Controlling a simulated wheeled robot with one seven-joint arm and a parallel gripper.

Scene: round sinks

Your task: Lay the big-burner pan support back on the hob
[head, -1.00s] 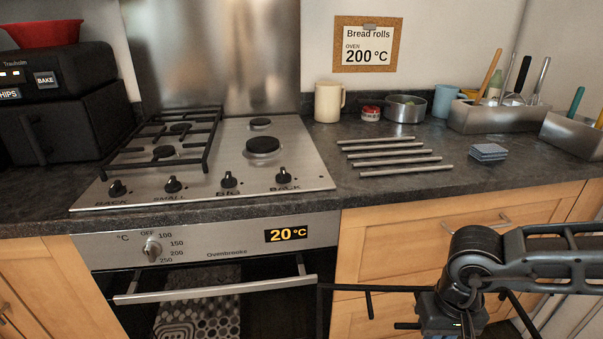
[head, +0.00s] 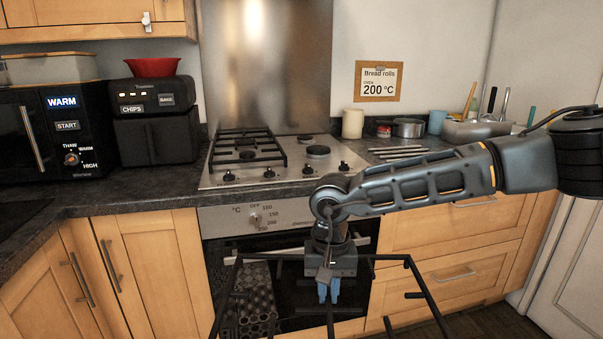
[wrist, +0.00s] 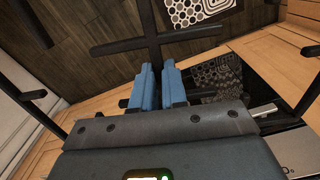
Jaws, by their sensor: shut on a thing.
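The big-burner pan support (head: 282,257) is a black bar frame with short inward stubs. My gripper (head: 328,292) has its blue fingers shut on it and holds it in the air in front of the oven, below worktop height. In the wrist view, the fingers (wrist: 160,85) close on a bar of the pan support (wrist: 152,43), near its cross. The steel hob (head: 300,168) lies behind and above. Its bare big burner (head: 318,151) is on the right half. Part of the support's near side is cut off by the picture's lower edge.
Another pan support (head: 245,150) covers the hob's left burners. Knobs line the hob's front. The oven handle (head: 225,260) juts out behind the held support. Loose metal rods (head: 400,152) lie right of the hob; a microwave (head: 45,135) stands far left.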

